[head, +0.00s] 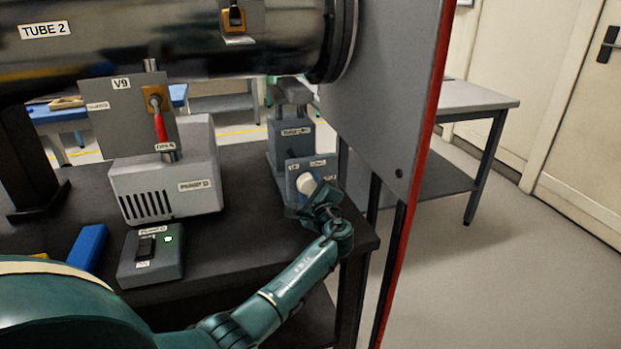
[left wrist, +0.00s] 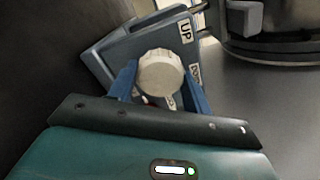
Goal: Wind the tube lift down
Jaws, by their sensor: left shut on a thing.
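The tube lift (head: 291,138) is a blue-grey unit near the right end of the dark bench, under the tube. Its front panel (left wrist: 112,57) carries a pale round knob (head: 306,184), with an "UP" label beside it in the left wrist view. A second label there is partly hidden. My left gripper (head: 322,194) is at the knob. In the left wrist view its blue fingers (left wrist: 163,88) stand on both sides of the knob (left wrist: 161,73), shut on it. My right gripper is not in view.
A large dark tube (head: 170,45) labelled "TUBE 2" runs above the bench. A pump (head: 168,180), a control box with a green light (head: 150,258) and a blue block (head: 88,248) are on the bench (head: 235,230). A red-edged grey panel (head: 392,90) stands just right of the lift.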

